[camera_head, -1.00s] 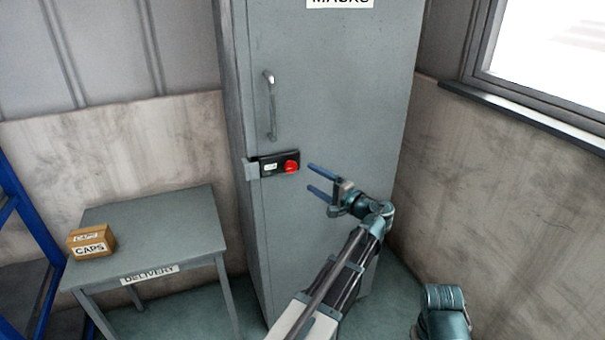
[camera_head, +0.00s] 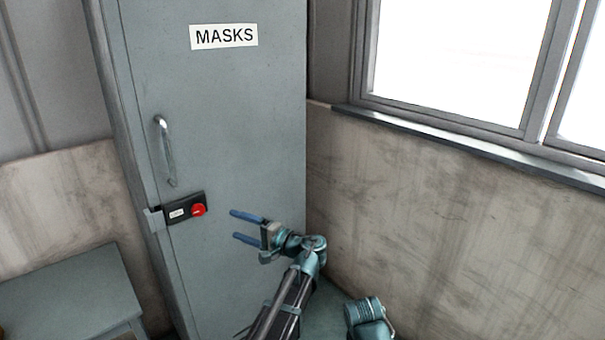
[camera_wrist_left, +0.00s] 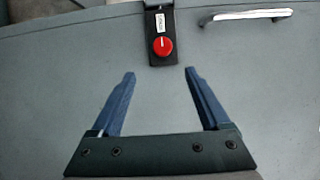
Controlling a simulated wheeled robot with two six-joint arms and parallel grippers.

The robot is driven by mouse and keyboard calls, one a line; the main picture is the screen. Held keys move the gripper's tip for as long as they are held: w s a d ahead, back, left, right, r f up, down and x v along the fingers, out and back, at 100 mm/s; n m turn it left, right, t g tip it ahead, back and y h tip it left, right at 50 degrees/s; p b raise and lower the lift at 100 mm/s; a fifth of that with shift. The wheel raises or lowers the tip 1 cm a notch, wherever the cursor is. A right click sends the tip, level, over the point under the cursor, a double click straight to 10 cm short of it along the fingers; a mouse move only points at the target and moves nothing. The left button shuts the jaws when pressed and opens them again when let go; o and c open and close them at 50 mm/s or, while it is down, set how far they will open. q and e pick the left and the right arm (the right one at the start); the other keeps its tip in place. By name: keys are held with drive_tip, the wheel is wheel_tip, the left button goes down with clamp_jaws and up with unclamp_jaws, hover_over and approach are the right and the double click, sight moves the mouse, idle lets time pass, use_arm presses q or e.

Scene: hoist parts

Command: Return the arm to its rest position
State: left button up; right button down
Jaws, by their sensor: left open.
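My left gripper (camera_head: 247,227) is open and empty, with its two blue fingers apart in front of the grey cabinet door. At the lower right, a teal part of my other arm shows, but no right gripper is in view.
The closed grey cabinet (camera_head: 225,120) bears a MASKS label (camera_head: 224,36) and a metal handle (camera_head: 166,150). A grey table (camera_head: 70,300) stands at lower left. A stained wall (camera_head: 450,220) and a window (camera_head: 460,60) are at right.

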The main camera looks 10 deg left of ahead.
use_arm(q)
drive_tip(key=s+d+f+g+h+p, duration=0.3)
drive_tip(key=s+d+f+h, duration=0.4)
drive_tip(key=s+d, duration=0.4)
drive_tip(key=s+d+f+g+h+p, duration=0.2)
drive_tip(key=s+d+f+h+p, duration=0.2)
drive_tip(key=s+d+f+h, duration=0.3)
drive_tip(key=s+d+h, duration=0.1)
drive_tip(key=s+d, duration=0.4)
drive_tip(key=shift+s+f+g+h, duration=0.25)
drive_tip(key=shift+s+g+h, duration=0.1)
drive_tip(key=shift+g+h, duration=0.05)
drive_tip(key=shift+d, duration=0.1)
